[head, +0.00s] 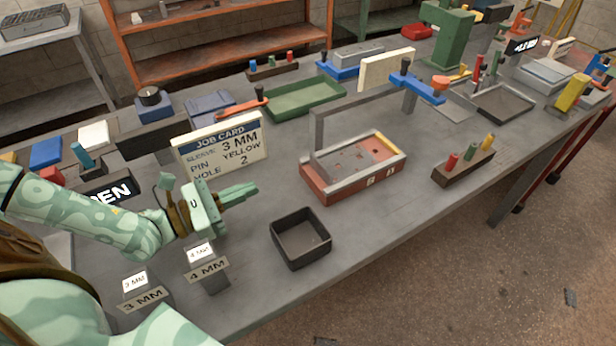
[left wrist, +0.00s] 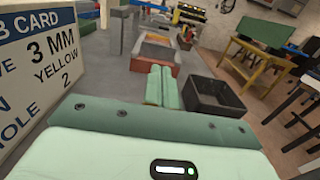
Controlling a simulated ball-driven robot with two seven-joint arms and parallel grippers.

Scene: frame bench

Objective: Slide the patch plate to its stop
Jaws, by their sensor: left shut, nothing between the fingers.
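A red box-like fixture (head: 334,191) stands on the bench, with a grey plate (head: 338,160), probably the patch plate, lying in its top. The plate shows small dark and reddish marks, and a yellow strip lies at the fixture's far right corner. My left gripper (head: 246,191) is shut and empty, to the left of the fixture and apart from it, fingers pointing towards it. My right gripper is not in view.
A job card (head: 220,146) reading 3 MM, YELLOW, 2 stands behind my left gripper. A dark open tray (head: 301,251) sits in front of the fixture. A grey bracket (head: 318,122) rises behind it. A block of coloured pins (head: 464,168) stands to the right.

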